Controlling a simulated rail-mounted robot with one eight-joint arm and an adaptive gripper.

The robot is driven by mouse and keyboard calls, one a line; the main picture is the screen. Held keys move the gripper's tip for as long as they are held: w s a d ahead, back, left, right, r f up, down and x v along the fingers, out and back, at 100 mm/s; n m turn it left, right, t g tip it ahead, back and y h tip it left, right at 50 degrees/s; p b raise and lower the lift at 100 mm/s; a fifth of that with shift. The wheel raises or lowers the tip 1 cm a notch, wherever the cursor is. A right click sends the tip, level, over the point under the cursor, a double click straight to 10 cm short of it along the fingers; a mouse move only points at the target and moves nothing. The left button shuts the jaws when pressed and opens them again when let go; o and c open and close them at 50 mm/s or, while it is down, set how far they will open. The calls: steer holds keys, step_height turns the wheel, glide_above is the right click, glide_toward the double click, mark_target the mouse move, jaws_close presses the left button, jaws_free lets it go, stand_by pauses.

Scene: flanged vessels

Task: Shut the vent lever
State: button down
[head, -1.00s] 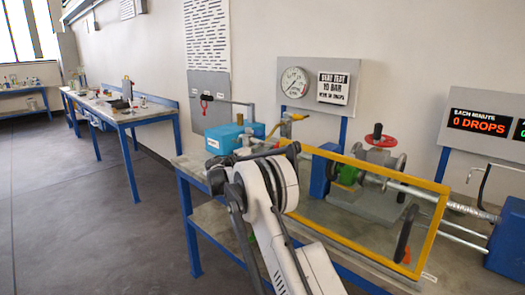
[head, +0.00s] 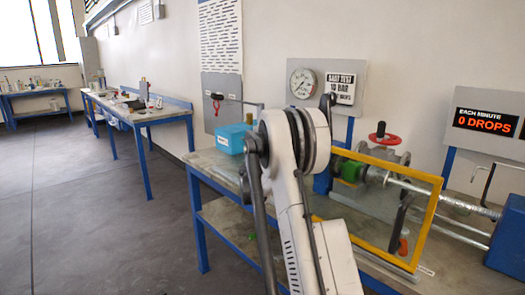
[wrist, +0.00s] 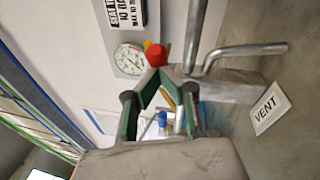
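In the wrist view my gripper (wrist: 164,80) shows two dark fingers with green pads, and a gap shows between them. A red knob (wrist: 155,55) lies just beyond the fingertips, with a bit of yellow behind the fingers; I cannot tell if this is the vent lever or if the fingers touch it. A white VENT label (wrist: 266,108) lies on the grey surface to the right. In the head view my arm hides my gripper and the vent area.
Bent metal pipes (wrist: 245,52) stand close right of the fingers. A drop display (head: 485,123) reads 0.

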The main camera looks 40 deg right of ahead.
steer(key=shift+s+d+b, duration=0.35)
steer(key=shift+s+d, duration=0.75)
steer(key=shift+d, duration=0.1)
steer(key=shift+s+d, duration=0.3)
steer(key=shift+d, duration=0.25)
steer(key=shift+s+d, duration=0.25)
steer(key=shift+d, duration=0.25)
steer(key=shift+r, duration=0.1)
